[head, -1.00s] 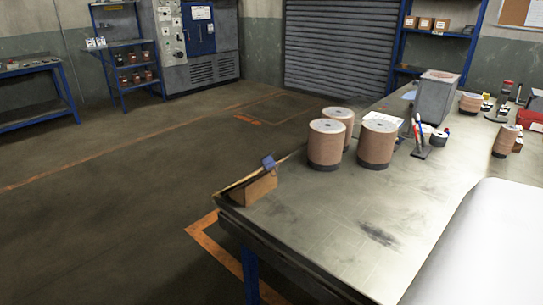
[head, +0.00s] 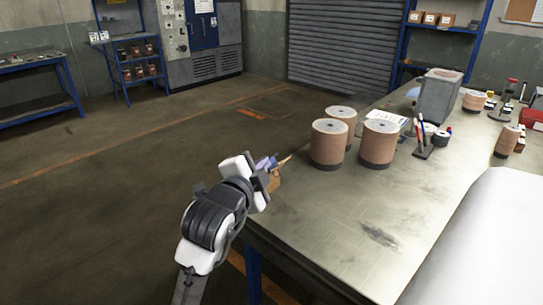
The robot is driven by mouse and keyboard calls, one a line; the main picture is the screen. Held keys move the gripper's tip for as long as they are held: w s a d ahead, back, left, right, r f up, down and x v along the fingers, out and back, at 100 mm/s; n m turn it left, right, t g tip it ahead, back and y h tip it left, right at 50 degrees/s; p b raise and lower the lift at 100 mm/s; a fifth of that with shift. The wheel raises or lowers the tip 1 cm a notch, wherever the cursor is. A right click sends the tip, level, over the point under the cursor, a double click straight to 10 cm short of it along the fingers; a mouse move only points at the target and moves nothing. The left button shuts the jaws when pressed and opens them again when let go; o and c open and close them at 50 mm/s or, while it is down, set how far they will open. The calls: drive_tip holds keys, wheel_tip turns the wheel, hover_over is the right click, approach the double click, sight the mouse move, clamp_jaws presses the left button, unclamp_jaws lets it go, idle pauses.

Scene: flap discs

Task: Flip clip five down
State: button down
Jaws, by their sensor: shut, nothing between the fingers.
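A small tan holder (head: 274,181) sits at the near left corner of the workbench, mostly hidden behind my arm. A blue clip-like piece (head: 266,162) stands up at its top, and a thin tan edge points to the right beside it. I cannot make out a number on it or tell whether it is up or down. My gripper (head: 259,176) is at the holder, overlapping it in the head view. It is shut and empty; whether it touches the blue piece cannot be told.
Three big brown disc stacks (head: 329,144) stand on the workbench (head: 330,220) right of the holder. A grey box (head: 437,97) and a pen holder (head: 423,150) are farther back. A white rounded surface (head: 470,250) fills the lower right. Open floor lies to the left.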

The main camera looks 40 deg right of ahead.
drive_tip(key=shift+s+d+f+m+g, duration=0.4)
drive_tip(key=shift+s+d+f+g, duration=0.1)
drive_tip(key=shift+s+d+f, duration=0.25)
drive_tip(key=w+d+f+p, duration=0.3)
drive_tip(key=w+d+p, duration=0.2)
drive_tip(key=w+d, duration=0.2)
drive_tip(key=shift+w+d+f, duration=0.15)
drive_tip(key=shift+w+d, duration=0.05)
drive_tip(key=shift+d, duration=0.45)
drive_tip(key=shift+w, duration=0.2)
